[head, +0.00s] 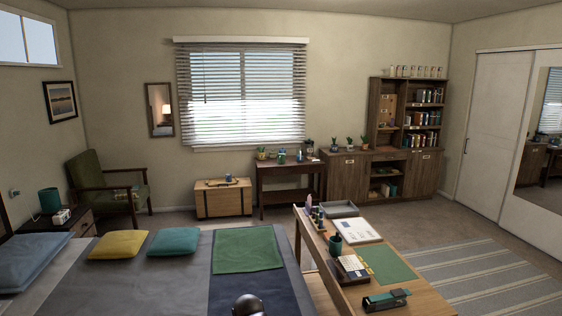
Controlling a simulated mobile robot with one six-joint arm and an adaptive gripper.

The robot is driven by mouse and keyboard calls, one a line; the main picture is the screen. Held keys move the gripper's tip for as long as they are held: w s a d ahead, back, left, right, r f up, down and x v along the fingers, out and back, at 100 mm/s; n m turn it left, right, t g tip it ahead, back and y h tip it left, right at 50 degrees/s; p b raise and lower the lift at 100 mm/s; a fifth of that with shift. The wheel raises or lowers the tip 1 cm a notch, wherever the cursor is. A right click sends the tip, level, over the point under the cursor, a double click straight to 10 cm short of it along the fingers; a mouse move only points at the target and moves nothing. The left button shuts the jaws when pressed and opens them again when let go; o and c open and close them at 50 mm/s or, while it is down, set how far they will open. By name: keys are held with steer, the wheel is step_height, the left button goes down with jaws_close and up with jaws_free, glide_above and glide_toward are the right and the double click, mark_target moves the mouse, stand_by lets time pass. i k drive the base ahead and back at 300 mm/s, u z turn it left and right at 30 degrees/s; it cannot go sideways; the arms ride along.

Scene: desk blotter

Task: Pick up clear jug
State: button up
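I cannot make out a clear jug anywhere in the head view. The desk (428,297) at the lower right holds small things: a green blotter (388,264), a dark green cup (335,245), several small upright bottles or figures (316,214) and a stapler-like item (386,300). None of them reads as a clear jug. Small pots and jars stand on the dark side table (287,172) under the window, too small to tell apart. My gripper is not in view. A dark rounded shape at the bottom edge may be part of my arm.
A bed (150,285) with cushions fills the lower left, close beside the desk. A wooden chest (223,202), an armchair (112,185) and a bookcase (408,130) stand along the far walls. A striped rug (480,275) lies on open floor to the right.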

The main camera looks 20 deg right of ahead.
mark_target(300, 151)
steer(key=u, duration=0.5)
steer(key=k, duration=0.1)
steer(key=z, duration=3.1)
steer(key=i, duration=1.45)
steer(key=u, duration=0.05)
